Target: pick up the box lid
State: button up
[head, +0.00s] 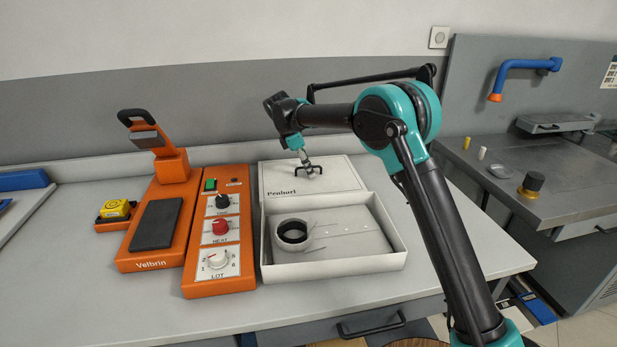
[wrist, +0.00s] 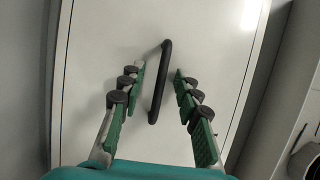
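The white box lid (head: 335,182), lettered along its lower left, is at the back of the open white box (head: 333,268). A dark bar handle (head: 315,168) is on the lid. My gripper (head: 304,157) is over the lid, close to the handle. In the wrist view the lid (wrist: 210,45) fills most of the picture. The two green-padded fingers of my gripper (wrist: 157,85) are spread apart, with the black handle (wrist: 158,95) between them. A gap shows on both sides of the handle. I cannot tell the exact height of the fingertips above the lid.
The open box holds a white ring-shaped roll (head: 293,233). An orange control panel (head: 219,240) and an orange press (head: 160,225) stand to its left. A grey wall (head: 200,105) stands behind.

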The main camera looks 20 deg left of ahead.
grip_shut()
jog(key=shift+r, duration=0.1)
